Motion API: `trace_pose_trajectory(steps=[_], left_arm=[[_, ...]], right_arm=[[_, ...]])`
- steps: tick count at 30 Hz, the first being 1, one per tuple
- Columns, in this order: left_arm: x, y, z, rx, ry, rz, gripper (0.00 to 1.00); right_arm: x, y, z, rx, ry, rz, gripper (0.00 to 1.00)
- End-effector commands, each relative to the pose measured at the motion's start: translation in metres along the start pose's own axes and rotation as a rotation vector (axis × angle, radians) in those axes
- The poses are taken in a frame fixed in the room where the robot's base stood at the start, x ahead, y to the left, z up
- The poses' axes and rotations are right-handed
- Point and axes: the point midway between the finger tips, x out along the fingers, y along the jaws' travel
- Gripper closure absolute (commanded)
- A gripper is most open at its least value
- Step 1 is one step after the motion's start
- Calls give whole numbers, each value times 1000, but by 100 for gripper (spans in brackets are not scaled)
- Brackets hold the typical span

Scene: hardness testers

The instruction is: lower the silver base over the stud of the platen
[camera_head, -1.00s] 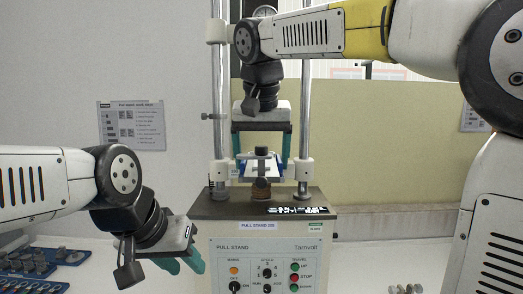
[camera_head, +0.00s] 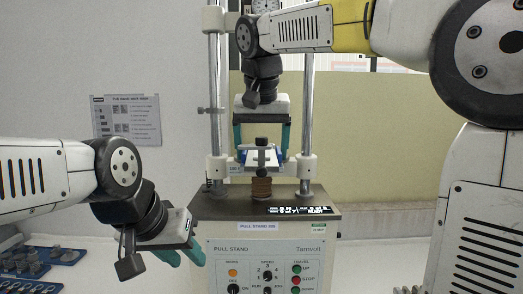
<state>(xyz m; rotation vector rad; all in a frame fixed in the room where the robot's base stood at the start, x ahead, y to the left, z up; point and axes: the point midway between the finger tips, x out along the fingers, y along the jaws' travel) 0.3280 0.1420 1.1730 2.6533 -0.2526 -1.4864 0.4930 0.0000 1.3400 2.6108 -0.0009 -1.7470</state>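The silver base (camera_head: 261,158) is in the middle of the head view, with a dark clamp-like part on top and blue at its sides. My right gripper (camera_head: 262,152) reaches down from above, its teal fingers on either side of the base. It appears shut on the base and holds it above a ribbed brown cylinder (camera_head: 261,188) on the pull stand's dark top. I cannot make out the platen's stud separately. My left gripper (camera_head: 182,258) is at lower left, in front of the stand, with its teal fingers apart and nothing between them.
The pull stand (camera_head: 265,255) has two upright chrome columns (camera_head: 307,110) with white collars, close on both sides of my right gripper. A blue rack of parts (camera_head: 35,262) lies at lower left. Small parts (camera_head: 408,290) lie at lower right.

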Motion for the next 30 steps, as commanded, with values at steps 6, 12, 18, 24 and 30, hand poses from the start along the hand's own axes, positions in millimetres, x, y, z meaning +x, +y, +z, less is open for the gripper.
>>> trace_pose_trajectory(steps=[6,12,18,24,30], left_arm=[[0,0,0,0,0,0,64],[0,0,0,0,0,0,64],[0,0,0,0,0,0,64],[0,0,0,0,0,0,64],[0,0,0,0,0,0,64]], right_arm=[[3,0,-8,1,3,-1,83],[6,0,-15,2,2,-2,83],[9,0,-22,2,2,-1,83],[12,0,-29,1,4,-1,83],[15,0,-36,2,3,-2,83]])
